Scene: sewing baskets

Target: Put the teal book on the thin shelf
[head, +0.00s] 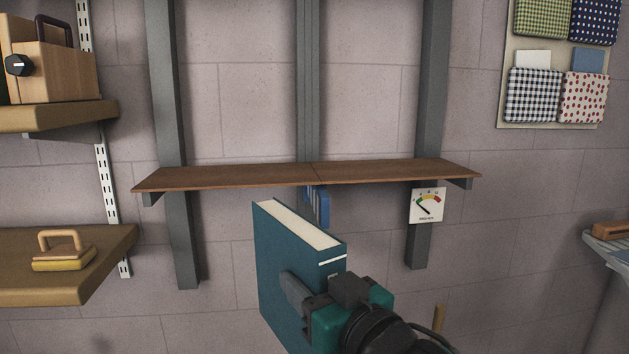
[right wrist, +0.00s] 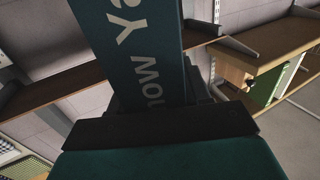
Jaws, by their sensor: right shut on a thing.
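The teal book (head: 285,275) is upright in the head view, its cream page edge facing up. My right gripper (head: 305,290) is shut on the book's lower part and holds it in the air. The book also fills the middle of the right wrist view (right wrist: 130,45), with white lettering on its cover. The thin shelf (head: 240,178) is a narrow brown board on dark metal uprights. It is empty on top. The book appears in front of the shelf, with its top edge lower than the board in the picture. My left gripper is not in view.
A thick shelf with a wooden box (head: 65,75) stands at upper left. A small dial gauge (head: 426,205) hangs below the thin shelf's right end. Fabric swatches (head: 535,95) hang at upper right.

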